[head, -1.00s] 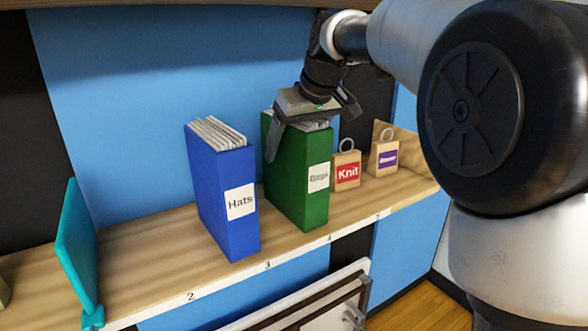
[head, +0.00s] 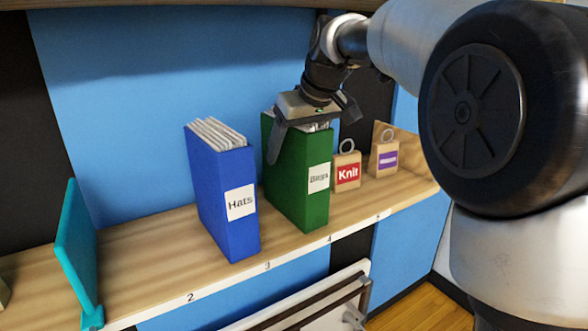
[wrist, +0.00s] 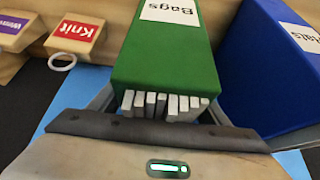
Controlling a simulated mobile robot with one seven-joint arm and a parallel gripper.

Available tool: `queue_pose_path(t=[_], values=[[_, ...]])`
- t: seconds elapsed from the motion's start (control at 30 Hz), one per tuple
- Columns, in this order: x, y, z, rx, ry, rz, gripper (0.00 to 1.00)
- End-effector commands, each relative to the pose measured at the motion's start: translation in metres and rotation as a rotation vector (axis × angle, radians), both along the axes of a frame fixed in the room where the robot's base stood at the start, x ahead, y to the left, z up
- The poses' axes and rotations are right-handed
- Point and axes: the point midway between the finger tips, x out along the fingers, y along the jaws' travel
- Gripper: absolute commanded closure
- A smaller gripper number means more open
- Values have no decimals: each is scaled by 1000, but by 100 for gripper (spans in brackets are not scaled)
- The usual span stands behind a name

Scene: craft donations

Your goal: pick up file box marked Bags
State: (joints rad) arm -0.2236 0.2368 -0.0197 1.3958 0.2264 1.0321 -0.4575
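The green file box marked Bags (head: 300,180) stands upright on the shelf, with pale sheets showing at its top. My gripper (head: 301,137) points down over the top of this box, with one finger outside its left side. The other finger is largely hidden beyond the box in the head view. In the wrist view, the Bags box (wrist: 170,55) lies between the two fingers of my gripper (wrist: 160,104), which look spread wide. Any contact with its sides is hard to make out.
A blue file box marked Hats (head: 225,195) stands close on the left. A tag-shaped block marked Knit (head: 346,172) and a purple-labelled one (head: 385,158) stand on the right. A teal bookend (head: 76,250) stands far left. The shelf (head: 150,255) is bare between bookend and Hats.

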Motion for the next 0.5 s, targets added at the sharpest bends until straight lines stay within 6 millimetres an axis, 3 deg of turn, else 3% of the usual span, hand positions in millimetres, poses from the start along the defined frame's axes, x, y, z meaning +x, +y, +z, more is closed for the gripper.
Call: queue_pose_path(t=[0.03,0.4,0.5], values=[[0,0,0,0,0,0,40],[0,0,0,0,0,0,100],[0,0,2,1,-4,-1,100]])
